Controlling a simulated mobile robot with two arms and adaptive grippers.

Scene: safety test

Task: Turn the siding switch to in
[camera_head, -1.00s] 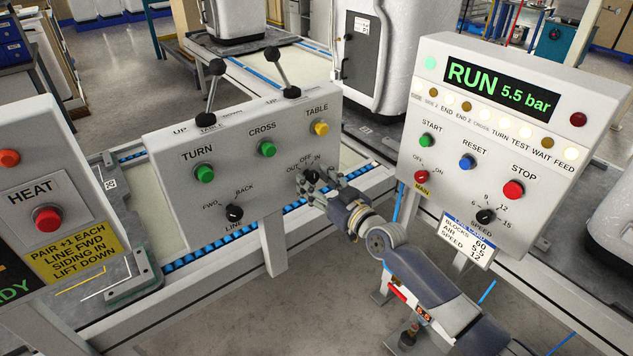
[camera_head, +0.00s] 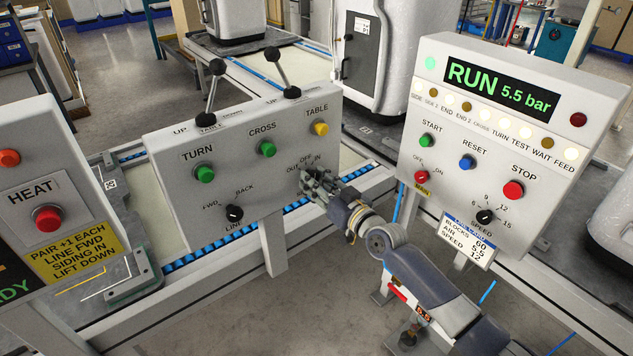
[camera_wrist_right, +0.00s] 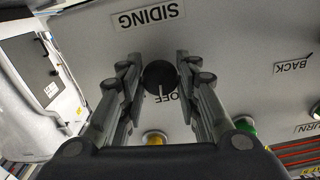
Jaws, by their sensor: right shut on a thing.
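The siding switch is a round black knob (camera_wrist_right: 160,75) with a white pointer line. In the right wrist view its line points to the OFF mark, and the SIDING label (camera_wrist_right: 148,15) lies on the opposite side. My right gripper (camera_head: 311,182) reaches the grey control panel (camera_head: 240,205) from the lower right. Its fingers, also in the right wrist view (camera_wrist_right: 160,66), are on both sides of the knob and shut on it. In the head view the gripper hides most of the knob below the OUT, OFF and IN marks. My left gripper is not in view.
The same panel carries a LINE knob (camera_head: 234,213), green TURN (camera_head: 204,174) and CROSS (camera_head: 267,149) buttons, a yellow TABLE button (camera_head: 321,129) and two levers on top. A RUN panel (camera_head: 480,150) stands to the right, a HEAT panel (camera_head: 30,180) to the left.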

